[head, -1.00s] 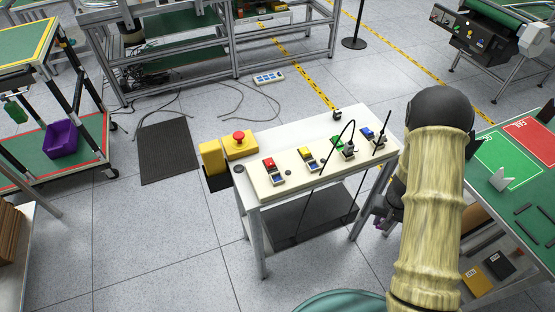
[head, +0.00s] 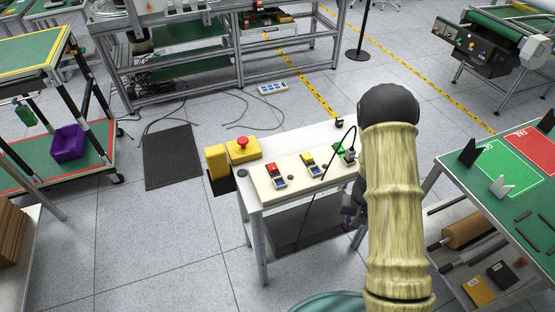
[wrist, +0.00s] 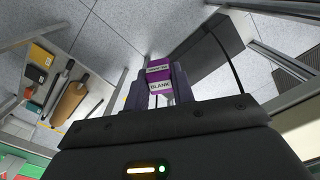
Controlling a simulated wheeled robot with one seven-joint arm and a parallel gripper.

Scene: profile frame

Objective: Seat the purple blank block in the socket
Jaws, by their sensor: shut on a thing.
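The purple block (wrist: 158,74), with a white BLANK label, is held between the fingers of my gripper (wrist: 158,82) in the wrist view. In the head view my arm hides most of my gripper (head: 351,208), which is low at the right end of the white workbench (head: 290,141). A cream panel (head: 262,186) on the bench carries a red module (head: 271,168), a yellow module (head: 307,158) and a green module (head: 338,147). My arm covers the panel's right end. I cannot pick out the socket with certainty.
A yellow box with a red button (head: 242,143) is at the bench's left end. A thin black cable (head: 327,168) arches over the panel. A table with green and red fields (head: 522,202) stands at right. Open floor (head: 180,235) lies left of the bench.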

